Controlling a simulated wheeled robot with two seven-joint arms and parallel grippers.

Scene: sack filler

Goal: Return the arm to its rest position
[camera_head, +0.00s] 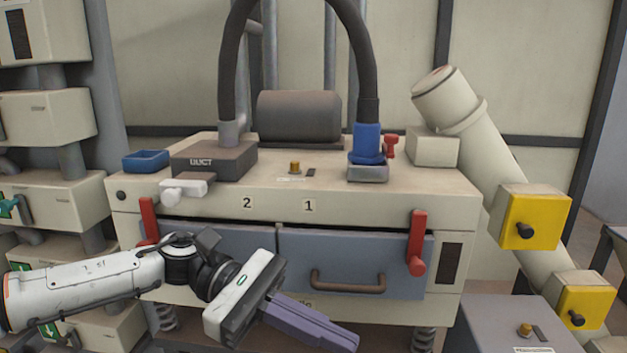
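My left arm comes in from the left edge, in front of the machine. Its gripper (352,342) points down and right, in front of the lower part of the blue-grey drawer front (345,258). The purple-grey fingers lie together near the middle of the palm, with no object visible between them. The gripper covers part of the lower front panel. My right gripper is not in view.
The beige machine (400,187) has red latches (417,243) at both sides and a brown handle (347,282). A blue tray (146,161), a duct block (213,161) and a blue hose fitting (367,144) are on top. A slanted pipe with yellow boxes (535,217) stands at right.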

